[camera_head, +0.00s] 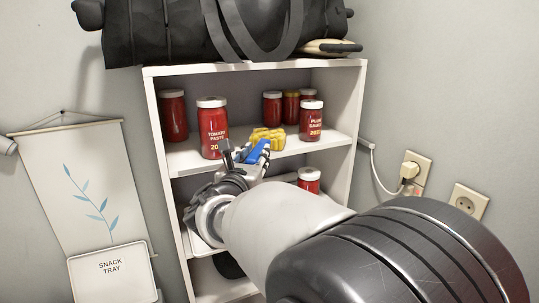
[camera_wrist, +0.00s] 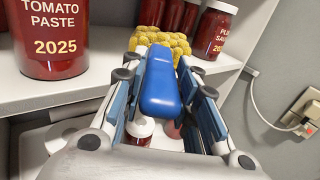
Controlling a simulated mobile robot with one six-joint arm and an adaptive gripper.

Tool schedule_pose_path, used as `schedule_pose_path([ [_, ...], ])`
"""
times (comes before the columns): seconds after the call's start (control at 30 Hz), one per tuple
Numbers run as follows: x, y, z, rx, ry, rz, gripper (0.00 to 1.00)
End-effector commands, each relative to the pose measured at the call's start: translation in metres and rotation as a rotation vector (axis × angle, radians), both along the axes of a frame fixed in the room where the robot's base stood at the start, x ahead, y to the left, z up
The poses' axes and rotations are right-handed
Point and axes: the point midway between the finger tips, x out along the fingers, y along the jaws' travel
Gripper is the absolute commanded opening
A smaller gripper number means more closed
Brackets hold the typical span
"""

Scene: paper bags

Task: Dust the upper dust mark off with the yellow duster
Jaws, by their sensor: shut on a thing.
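The yellow duster has a knobbly yellow head (camera_head: 268,138) and a blue handle (camera_wrist: 160,85). My gripper (camera_head: 252,158) is shut on the blue handle, with a finger on each side in the wrist view. The yellow head points away from me, at the upper shelf board (camera_head: 190,157) between the jars. I cannot tell whether it touches the board. I can make out no dust mark in either view; the duster and my gripper hide part of the shelf.
A tomato paste jar (camera_head: 212,130) stands left of the duster head, and a plum sauce jar (camera_head: 311,120) stands to its right. More jars stand behind. A jar (camera_head: 309,180) is on a lower level. A black bag (camera_head: 200,30) lies on top. A plugged-in cable (camera_head: 378,175) hangs at right.

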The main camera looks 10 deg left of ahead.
Motion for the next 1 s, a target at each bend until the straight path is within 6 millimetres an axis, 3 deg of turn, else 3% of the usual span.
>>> schedule_pose_path([
  [0.7,-0.021,0.039,0.0,-0.002,0.005,0.003,0.0],
  [1.0,-0.015,0.03,-0.001,0.0,0.003,-0.001,0.0],
])
